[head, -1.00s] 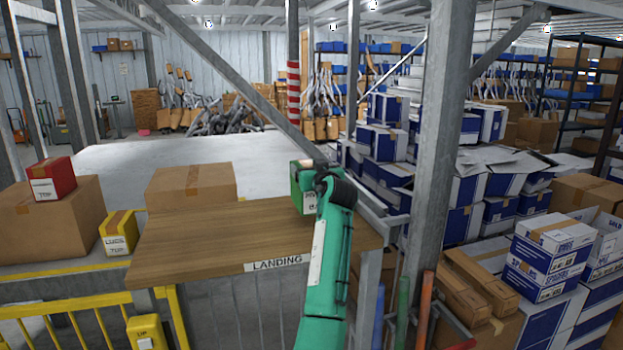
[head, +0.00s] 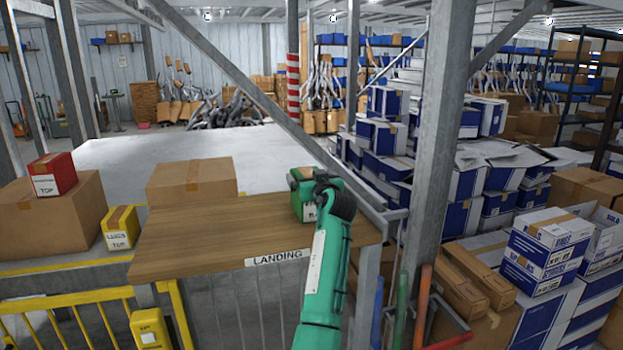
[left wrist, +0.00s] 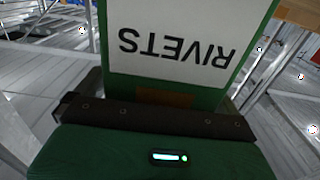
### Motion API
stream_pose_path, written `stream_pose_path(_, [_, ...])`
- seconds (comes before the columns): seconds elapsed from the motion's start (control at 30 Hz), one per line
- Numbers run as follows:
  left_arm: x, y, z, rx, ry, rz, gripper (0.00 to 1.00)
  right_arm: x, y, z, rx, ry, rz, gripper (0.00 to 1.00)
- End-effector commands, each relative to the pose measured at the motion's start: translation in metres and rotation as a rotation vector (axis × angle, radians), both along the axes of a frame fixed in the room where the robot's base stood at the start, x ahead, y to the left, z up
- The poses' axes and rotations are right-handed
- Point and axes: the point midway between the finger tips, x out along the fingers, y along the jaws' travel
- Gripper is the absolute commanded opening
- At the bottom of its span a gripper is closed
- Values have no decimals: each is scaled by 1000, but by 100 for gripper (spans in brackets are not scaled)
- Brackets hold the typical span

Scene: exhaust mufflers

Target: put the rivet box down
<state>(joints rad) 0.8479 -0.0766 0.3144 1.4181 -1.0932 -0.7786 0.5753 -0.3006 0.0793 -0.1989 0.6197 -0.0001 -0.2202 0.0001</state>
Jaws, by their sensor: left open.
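The rivet box (head: 301,196) is a green box with a white label. It stands on the wooden landing table (head: 215,225), near its right end, and appears to rest on the top. My left gripper (head: 316,184) is at the box, partly covering its right side. It is open, with the box still between its fingers. In the left wrist view the box's white label (left wrist: 180,45) reads RIVETS upside down, close in front of the gripper. The box's underside is hidden. My right gripper is not in view.
A cardboard box (head: 191,182) stands behind the table's left part. A yellow box (head: 119,228) and a red box (head: 52,174) on a large carton (head: 45,218) are at left. A steel post (head: 437,140) rises right of the table. The table's middle is clear.

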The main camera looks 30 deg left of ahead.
Motion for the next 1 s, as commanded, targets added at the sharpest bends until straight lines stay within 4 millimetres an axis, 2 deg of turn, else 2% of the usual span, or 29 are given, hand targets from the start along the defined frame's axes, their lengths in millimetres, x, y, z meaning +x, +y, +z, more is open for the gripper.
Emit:
stream_pose_path(0.13, [0, 0, 2, 0, 0, 0, 99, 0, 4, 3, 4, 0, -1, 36])
stream_pose_path(0.23, [-6, -8, -2, 0, -1, 0, 99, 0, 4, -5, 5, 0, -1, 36])
stream_pose_path(0.7, [-65, -76, -3, -2, -2, -1, 99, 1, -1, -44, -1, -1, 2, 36])
stream_pose_path(1.0, [-78, -91, 1, -1, 1, 0, 99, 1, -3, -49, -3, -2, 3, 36])
